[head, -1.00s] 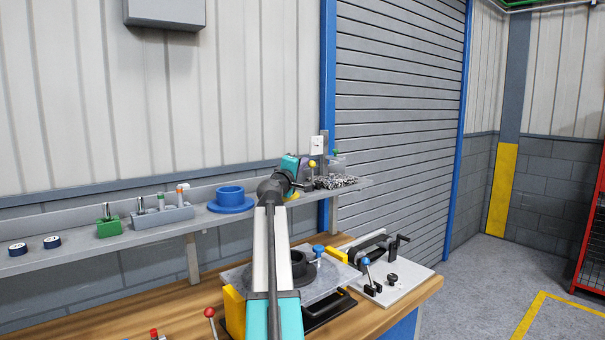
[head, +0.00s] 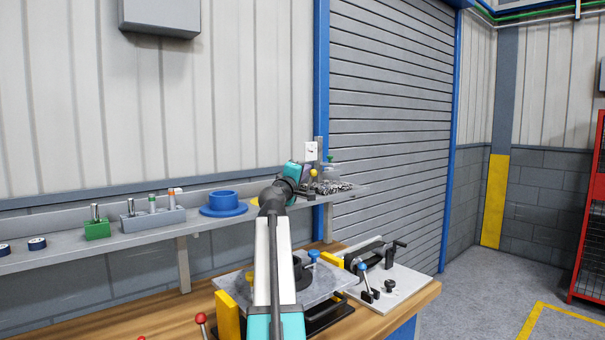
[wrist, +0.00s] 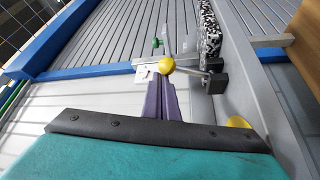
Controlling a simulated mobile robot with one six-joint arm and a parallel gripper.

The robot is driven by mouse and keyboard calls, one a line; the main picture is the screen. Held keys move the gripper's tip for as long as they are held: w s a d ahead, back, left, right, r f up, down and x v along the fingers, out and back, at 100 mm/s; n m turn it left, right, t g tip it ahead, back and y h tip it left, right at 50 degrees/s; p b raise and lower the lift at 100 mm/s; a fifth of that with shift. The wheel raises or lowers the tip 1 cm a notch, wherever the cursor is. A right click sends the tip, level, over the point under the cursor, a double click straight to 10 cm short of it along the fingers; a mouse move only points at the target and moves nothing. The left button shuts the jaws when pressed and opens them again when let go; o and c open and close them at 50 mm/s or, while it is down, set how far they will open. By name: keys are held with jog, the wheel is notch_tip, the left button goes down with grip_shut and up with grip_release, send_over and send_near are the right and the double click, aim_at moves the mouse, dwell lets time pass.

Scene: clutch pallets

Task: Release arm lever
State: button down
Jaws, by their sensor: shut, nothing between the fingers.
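A lever with a yellow ball knob (wrist: 167,65) and a thin metal rod runs to a dark block (wrist: 216,82) in the wrist view. The knob also shows in the head view (head: 313,173), at the right end of the wall shelf. My gripper's purple fingers (wrist: 163,96) are shut and empty, and the knob overlaps them in the wrist view. I cannot tell whether they touch. In the head view my wrist hides the fingers. Other levers stand on the bench: one with a blue knob (head: 362,267) and one with a red knob (head: 201,319).
The shelf (head: 270,213) carries a blue ring (head: 223,202), a green block (head: 97,230) and a grey block with pins (head: 153,217). A tray of metal bits (head: 335,187) is close to my wrist. A grey plate fixture (head: 325,277) lies under my arm.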

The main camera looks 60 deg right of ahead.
jog(key=shift+s+a+f, duration=0.1)
jog(key=shift+s+f, duration=0.05)
jog(key=shift+s, duration=0.1)
dwell(0.4)
jog(key=shift+w+r, duration=1.35)
jog(key=shift+w, duration=0.35)
jog(key=shift+a+f+b, duration=0.15)
jog(key=shift+a+f, duration=0.4)
jog(key=shift+a, duration=0.95)
jog(key=shift+a+f+b, duration=0.15)
jog(key=shift+a+f, duration=0.35)
jog(key=shift+a, duration=1.05)
jog(key=shift+a+f+b, duration=0.15)
jog(key=shift+a+f, duration=0.4)
jog(key=shift+a, duration=0.95)
jog(key=shift+s, duration=0.15)
